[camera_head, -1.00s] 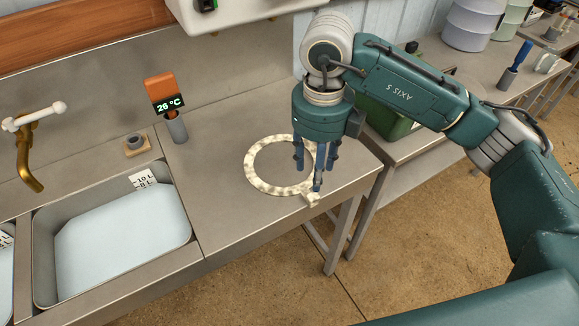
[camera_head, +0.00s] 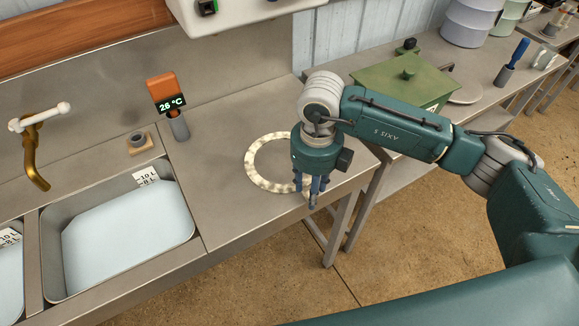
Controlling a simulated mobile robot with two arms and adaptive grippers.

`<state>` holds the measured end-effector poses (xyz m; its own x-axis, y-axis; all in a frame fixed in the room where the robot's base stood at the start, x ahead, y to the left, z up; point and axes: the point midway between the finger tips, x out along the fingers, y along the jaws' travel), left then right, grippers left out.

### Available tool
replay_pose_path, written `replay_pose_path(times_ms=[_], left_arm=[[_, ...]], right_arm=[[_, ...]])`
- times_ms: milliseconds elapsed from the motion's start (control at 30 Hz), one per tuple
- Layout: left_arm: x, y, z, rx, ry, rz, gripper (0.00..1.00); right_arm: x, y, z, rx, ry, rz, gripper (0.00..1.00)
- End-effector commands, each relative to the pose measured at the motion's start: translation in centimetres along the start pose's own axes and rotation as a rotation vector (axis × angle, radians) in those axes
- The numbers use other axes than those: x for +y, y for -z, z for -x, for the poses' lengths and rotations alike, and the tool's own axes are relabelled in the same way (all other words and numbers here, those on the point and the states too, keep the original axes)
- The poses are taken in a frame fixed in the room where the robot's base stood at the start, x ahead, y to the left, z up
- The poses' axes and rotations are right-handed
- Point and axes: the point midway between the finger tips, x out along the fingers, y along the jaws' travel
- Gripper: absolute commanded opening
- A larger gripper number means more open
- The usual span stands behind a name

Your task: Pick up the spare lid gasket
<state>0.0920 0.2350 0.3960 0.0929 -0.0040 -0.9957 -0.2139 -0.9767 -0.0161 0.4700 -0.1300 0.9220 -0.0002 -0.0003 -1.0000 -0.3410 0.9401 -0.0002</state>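The lid gasket (camera_head: 252,172) is a flat, pale, mottled ring lying on the steel counter, right of the sink. My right gripper (camera_head: 312,193) points down at the ring's right front edge, close to the counter's front edge. Its fingers cover that part of the ring, and the small tab there is hidden. The fingers look low, at about the height of the gasket; whether they grip it cannot be told. My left gripper is not in view.
A sink basin (camera_head: 47,246) with pale water is at the left, below a brass tap (camera_head: 35,165). A green lidded box (camera_head: 385,88) is on the bench at the back right.

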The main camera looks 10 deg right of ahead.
Motion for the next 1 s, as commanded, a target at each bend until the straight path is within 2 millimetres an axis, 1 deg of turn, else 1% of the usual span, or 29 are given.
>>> replay_pose_path(times_ms=[33,133,167,467,633,767,833,967,1000], left_arm=[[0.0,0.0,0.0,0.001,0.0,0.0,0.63],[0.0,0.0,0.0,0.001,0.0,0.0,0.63],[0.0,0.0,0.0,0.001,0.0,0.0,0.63],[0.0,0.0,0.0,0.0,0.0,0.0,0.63],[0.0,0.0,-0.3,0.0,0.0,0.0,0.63],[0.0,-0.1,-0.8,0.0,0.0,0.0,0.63],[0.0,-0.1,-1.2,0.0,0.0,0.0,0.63],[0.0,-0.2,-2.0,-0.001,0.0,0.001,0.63],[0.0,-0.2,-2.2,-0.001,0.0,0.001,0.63]], right_arm=[[0.0,0.0,0.0,0.0,0.0,0.0,0.24],[0.0,0.0,0.0,0.0,0.0,0.0,0.04],[0.0,0.0,0.0,0.0,0.0,0.0,0.0],[0.0,-0.1,0.1,-0.001,0.0,0.0,0.0],[0.0,-0.1,1.1,-0.003,0.0,0.001,0.0],[0.0,-0.2,2.9,-0.006,0.0,0.002,0.0],[0.0,-0.2,4.4,-0.007,0.0,0.001,0.0],[0.1,-0.3,8.0,-0.011,0.001,0.002,0.0],[0.0,-0.2,9.2,-0.01,0.001,0.003,0.0]])
